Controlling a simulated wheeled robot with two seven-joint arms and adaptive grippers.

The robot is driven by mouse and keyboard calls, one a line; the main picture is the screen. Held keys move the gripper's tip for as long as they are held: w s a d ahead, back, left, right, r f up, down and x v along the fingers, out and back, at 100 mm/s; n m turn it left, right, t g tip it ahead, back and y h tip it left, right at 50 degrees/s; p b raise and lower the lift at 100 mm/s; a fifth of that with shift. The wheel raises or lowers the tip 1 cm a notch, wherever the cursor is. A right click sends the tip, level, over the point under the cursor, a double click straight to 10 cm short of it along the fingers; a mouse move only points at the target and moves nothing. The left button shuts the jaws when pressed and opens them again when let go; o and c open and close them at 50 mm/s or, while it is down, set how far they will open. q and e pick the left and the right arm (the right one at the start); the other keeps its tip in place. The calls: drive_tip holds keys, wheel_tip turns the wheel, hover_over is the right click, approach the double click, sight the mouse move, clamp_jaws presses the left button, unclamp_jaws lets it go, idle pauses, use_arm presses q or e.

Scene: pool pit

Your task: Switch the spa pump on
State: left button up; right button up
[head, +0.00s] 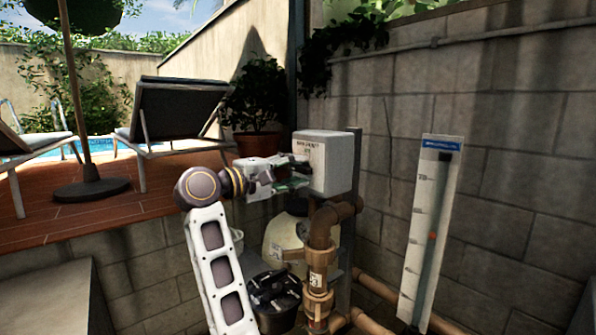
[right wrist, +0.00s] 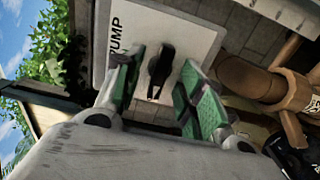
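The pump switch box (head: 326,166) is a white box on a post by the block wall. In the right wrist view its pale face (right wrist: 165,18) carries the word "PUMP". A black switch knob (right wrist: 160,72) stands on that face. My right gripper (head: 290,180) is at the left side of the box. In the right wrist view its two green-padded fingers (right wrist: 162,66) are open, one on each side of the knob, with gaps visible. Whether the fingertips touch the box face is unclear. My left gripper is out of view.
Brown pipes and valves (head: 318,270) stand just below the box. A dark-lidded pump (head: 274,300) sits below my right arm. A white gauge board (head: 430,230) leans at the right. A potted plant (head: 257,100) stands on the deck behind.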

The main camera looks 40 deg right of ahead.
sight(298, 171)
drive_tip(key=shift+s+a+f+b, duration=0.1)
drive_tip(key=shift+a+b, duration=0.9)
drive_tip(key=shift+a, duration=1)
